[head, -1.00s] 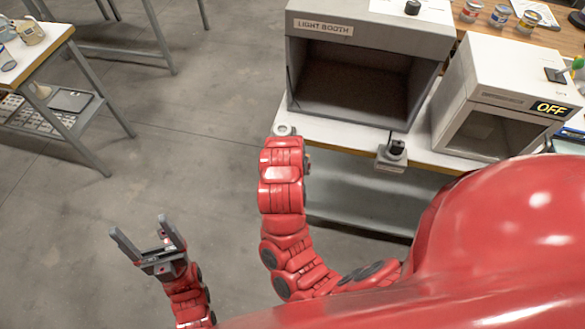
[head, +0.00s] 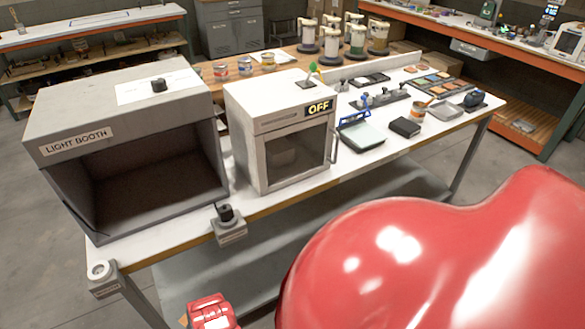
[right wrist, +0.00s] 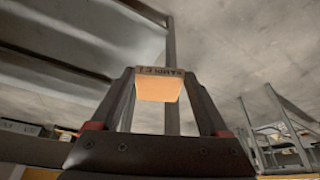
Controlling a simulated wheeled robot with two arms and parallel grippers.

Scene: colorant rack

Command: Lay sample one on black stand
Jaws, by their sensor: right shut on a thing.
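My right gripper (right wrist: 160,76), in the right wrist view, is shut on a small peach-orange sample (right wrist: 158,88). The sample has a dark strip with small lettering along its far edge, too blurred to read surely. I cannot tell whether it is sample one. It is held in the air, with floor and table legs behind. A flat black block (head: 405,127) lies on the white table; I cannot tell whether it is the black stand. My right gripper does not show in the head view. My left gripper is in neither current view.
The light booth (head: 140,145) and a white cabinet marked OFF (head: 282,130) stand on the white table. A scale-like device (head: 361,136), a tray of coloured chips (head: 441,78) and a metal dish (head: 445,112) are further right. A red arm link of mine shows at the bottom.

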